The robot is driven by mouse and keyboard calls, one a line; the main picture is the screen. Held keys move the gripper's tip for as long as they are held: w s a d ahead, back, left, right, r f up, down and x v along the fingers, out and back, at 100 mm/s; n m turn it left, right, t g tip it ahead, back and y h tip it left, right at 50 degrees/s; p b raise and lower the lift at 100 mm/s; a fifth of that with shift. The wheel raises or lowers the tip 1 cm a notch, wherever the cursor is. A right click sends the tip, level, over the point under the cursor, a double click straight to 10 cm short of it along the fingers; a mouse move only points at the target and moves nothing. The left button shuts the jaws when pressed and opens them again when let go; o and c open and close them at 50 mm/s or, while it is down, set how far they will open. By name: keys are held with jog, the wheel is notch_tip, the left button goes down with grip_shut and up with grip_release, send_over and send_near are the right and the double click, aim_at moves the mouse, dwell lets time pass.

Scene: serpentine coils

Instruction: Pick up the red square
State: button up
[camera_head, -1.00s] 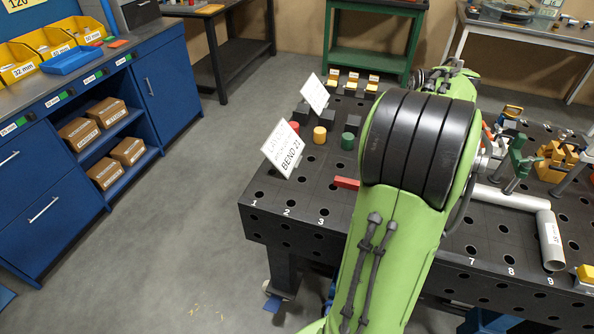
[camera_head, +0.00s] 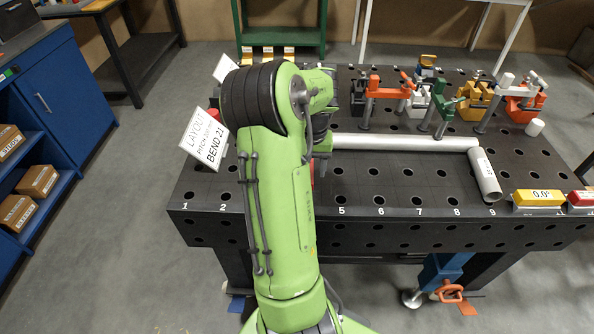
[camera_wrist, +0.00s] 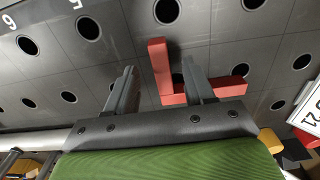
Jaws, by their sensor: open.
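The red square (camera_wrist: 163,69) is an L-shaped red piece on the dark perforated table (camera_head: 400,185). In the wrist view one leg runs up the picture and the other runs right. My gripper (camera_wrist: 161,76) is open with nothing held. Its two grey fingers appear on either side of the upright leg, and the right finger covers part of the other leg. I cannot tell how high the fingers are above the table. In the head view my green arm hides most of the gripper and the square.
A white layout card (camera_head: 204,141) stands on the table's left side. A grey pipe (camera_head: 400,143) lies across the table, with another pipe (camera_head: 485,175) at its right end. Several clamps (camera_head: 440,105) stand behind. The table front around numbers 5 to 8 is clear.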

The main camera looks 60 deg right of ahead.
notch_tip(320, 180, down, 3)
jog(key=shift+f+b, duration=0.2)
jog(key=shift+b, duration=0.1)
jog(key=shift+r, duration=0.1)
jog(key=shift+c, duration=0.3)
grip_shut()
